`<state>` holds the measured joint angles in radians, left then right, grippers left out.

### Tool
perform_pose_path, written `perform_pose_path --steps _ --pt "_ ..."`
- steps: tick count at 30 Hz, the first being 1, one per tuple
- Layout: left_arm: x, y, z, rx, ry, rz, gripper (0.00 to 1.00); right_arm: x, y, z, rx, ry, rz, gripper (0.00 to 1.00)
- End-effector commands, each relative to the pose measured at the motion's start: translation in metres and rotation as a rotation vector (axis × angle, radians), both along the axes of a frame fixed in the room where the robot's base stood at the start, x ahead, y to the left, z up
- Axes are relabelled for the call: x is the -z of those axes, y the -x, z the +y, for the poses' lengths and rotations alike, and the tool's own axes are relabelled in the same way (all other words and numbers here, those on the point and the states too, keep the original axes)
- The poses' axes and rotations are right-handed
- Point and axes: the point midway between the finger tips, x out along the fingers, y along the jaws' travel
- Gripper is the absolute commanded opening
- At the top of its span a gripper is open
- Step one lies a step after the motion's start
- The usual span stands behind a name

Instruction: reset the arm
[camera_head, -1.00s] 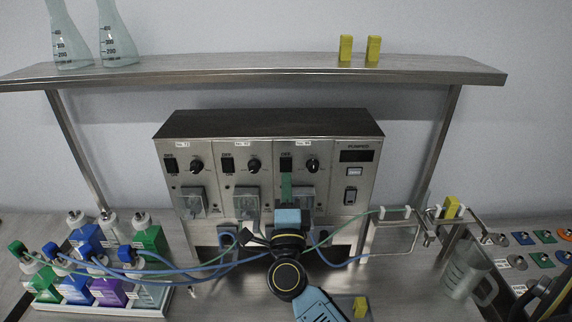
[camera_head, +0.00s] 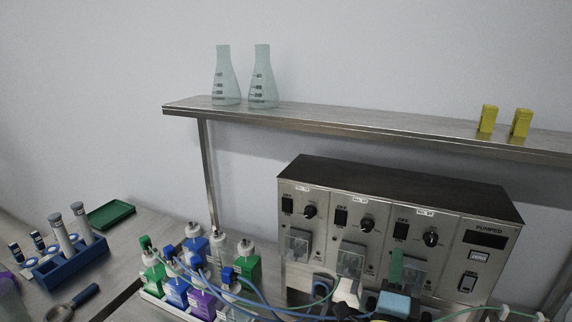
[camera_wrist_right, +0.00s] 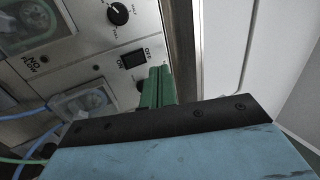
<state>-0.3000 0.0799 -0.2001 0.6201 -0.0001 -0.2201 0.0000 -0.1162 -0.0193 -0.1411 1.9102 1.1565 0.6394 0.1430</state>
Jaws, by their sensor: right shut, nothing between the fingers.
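My right gripper (camera_head: 397,267) is in front of the pump machine (camera_head: 486,211), at its third pump unit. Its green fingers are shut with nothing between them, and they also show in the right wrist view (camera_wrist_right: 157,88). There they point at the steel panel near an OFF/ON rocker switch (camera_wrist_right: 133,60) and a black knob (camera_wrist_right: 118,13). I cannot tell whether the fingertips touch the panel. The blue gripper body (camera_head: 394,303) is at the bottom edge of the head view. My left gripper is not in view.
Several reagent bottles (camera_head: 248,265) with blue tubes stand left of the machine. A shelf (camera_head: 350,127) above holds two flasks (camera_head: 262,80) and two yellow blocks (camera_head: 488,119). A blue tube rack (camera_head: 70,262), a green tray (camera_head: 110,216) and a magnifier (camera_head: 72,303) lie at the left.

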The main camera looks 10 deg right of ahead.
Motion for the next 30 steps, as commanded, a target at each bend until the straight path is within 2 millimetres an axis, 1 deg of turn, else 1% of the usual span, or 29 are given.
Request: perform_pose_path --steps 2,4,8,9,11,12,14,16,19,22,24,27,30 --pt "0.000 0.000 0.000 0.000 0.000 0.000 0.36 -0.002 0.000 0.010 -0.051 0.058 0.020 0.00" --pt "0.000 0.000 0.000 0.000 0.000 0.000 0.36 -0.004 0.000 0.027 -0.127 0.146 0.053 0.00" --pt "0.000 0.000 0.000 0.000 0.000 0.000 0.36 0.002 0.006 0.069 -0.308 0.374 0.159 0.00" --pt "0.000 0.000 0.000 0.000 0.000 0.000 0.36 0.007 0.010 0.082 -0.364 0.448 0.200 0.00" --pt "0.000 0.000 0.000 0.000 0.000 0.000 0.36 0.018 0.016 0.099 -0.446 0.555 0.268 0.00" --pt "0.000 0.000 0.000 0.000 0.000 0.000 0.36 0.027 0.022 0.109 -0.497 0.627 0.319 0.00" --pt "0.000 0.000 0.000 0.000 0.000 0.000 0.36 0.042 0.033 0.122 -0.570 0.732 0.400 0.00" --pt "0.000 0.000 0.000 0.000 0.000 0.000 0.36 0.063 0.047 0.133 -0.652 0.847 0.505 0.00" --pt "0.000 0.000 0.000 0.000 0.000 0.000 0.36 0.095 0.072 0.139 -0.759 1.002 0.671 0.00" --pt "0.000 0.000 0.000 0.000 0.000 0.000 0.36 0.126 0.103 0.135 -0.854 1.138 0.857 0.00" --pt "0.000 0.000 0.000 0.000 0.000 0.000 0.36 0.145 0.125 0.126 -0.909 1.214 0.989 0.00" --pt "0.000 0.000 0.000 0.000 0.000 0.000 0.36 0.164 0.154 0.111 -0.970 1.293 1.161 0.00" --pt "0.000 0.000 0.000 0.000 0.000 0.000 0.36 0.176 0.180 0.096 -1.014 1.343 1.305 0.00"
